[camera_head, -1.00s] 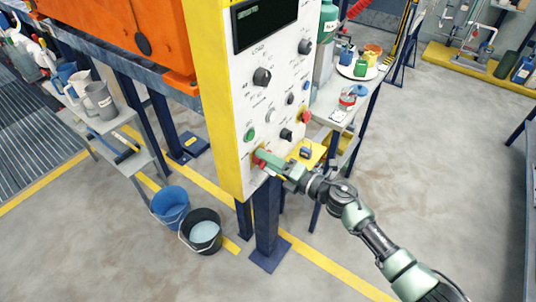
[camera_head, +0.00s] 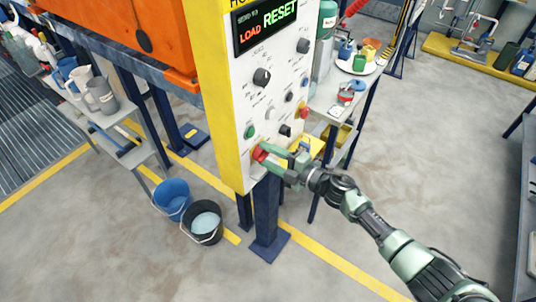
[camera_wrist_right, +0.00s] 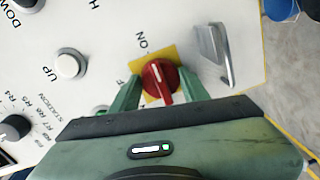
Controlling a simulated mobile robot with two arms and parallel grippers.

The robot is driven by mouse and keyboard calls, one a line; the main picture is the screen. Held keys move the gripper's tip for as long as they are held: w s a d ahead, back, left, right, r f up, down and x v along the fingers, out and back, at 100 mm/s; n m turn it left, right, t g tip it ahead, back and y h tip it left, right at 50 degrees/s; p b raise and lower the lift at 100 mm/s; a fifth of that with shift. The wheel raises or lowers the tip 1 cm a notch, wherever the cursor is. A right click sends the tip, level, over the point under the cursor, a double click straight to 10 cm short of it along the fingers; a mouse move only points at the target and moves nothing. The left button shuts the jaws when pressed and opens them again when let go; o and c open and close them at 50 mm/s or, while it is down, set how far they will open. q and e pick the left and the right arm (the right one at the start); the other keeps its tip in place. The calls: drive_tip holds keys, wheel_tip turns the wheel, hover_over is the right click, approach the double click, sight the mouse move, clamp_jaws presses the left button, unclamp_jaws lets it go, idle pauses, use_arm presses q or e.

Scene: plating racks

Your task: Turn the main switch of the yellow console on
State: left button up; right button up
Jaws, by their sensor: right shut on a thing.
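The yellow console (camera_head: 222,110) has a white front panel with knobs and buttons. Its display (camera_head: 265,26) is lit and reads LOAD in red and RESET in green. The main switch (camera_head: 259,153) is a red rotary knob low on the panel. In the right wrist view the red knob (camera_wrist_right: 159,78) sits on a yellow plate, with an ON label beside it and a white line across it. My right gripper (camera_head: 268,156) is shut on the knob, one finger on each side in the wrist view (camera_wrist_right: 160,90). My left gripper is not in view.
A black knob (camera_head: 285,130) and a green button (camera_head: 250,131) sit just above the switch. A metal hasp or handle (camera_wrist_right: 212,52) is close beside the gripper. Two buckets (camera_head: 204,222) stand on the floor at left.

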idle(0.4)
drive_tip(key=o, duration=1.4)
drive_tip(key=shift+c, duration=0.2)
drive_tip(key=b+v, duration=0.1)
drive_tip(key=v, duration=0.6)
drive_tip(key=shift+s+d, duration=0.2)
drive_tip(key=shift+d, duration=0.15)
